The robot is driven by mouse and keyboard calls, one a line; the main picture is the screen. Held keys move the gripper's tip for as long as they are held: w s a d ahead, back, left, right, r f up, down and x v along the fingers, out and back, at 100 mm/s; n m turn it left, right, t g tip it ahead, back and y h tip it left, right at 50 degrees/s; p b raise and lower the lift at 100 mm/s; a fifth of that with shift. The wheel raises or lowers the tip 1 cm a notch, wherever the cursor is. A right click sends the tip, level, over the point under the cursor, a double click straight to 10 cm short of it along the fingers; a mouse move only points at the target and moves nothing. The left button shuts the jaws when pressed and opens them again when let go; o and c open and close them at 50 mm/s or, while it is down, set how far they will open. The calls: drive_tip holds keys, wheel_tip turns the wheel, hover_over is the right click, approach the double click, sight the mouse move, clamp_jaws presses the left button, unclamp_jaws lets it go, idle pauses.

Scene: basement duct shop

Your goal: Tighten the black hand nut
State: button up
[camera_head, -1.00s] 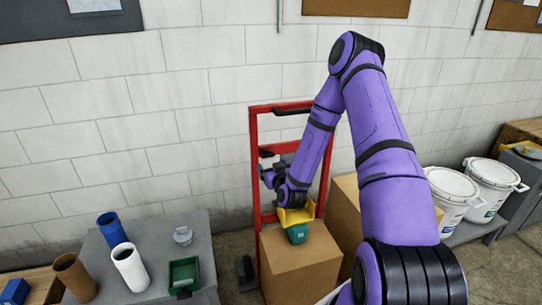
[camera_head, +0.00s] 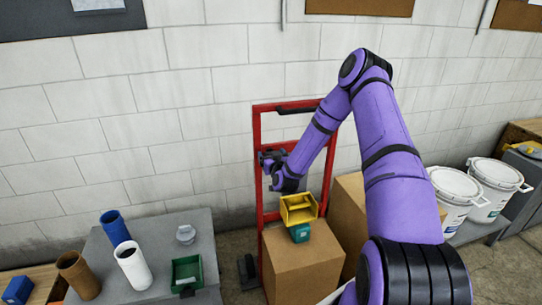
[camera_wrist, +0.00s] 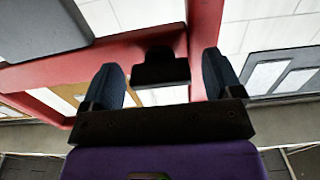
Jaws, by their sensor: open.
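A red hand truck (camera_head: 258,135) stands upright against the wall. In the wrist view a black block-like part, which looks like the black hand nut (camera_wrist: 160,68), sits against its red frame. My gripper (camera_wrist: 161,60) is open, with one dark finger on each side of that black part and visible gaps between. I cannot tell how deep the fingers reach around it. In the head view my gripper (camera_head: 270,162) is at the left upright of the hand truck and hides the nut.
A cardboard box (camera_head: 300,265) with a yellow bin (camera_head: 298,208) and a teal item (camera_head: 300,233) stands below my arm. A grey table (camera_head: 215,245) with tubes and a green tray (camera_head: 187,272) is at the left. White buckets (camera_head: 455,190) stand at the right.

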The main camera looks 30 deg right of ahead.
drive_tip(key=shift+w+d, duration=0.1)
drive_tip(key=shift+w, duration=0.2)
drive_tip(key=c, duration=0.9)
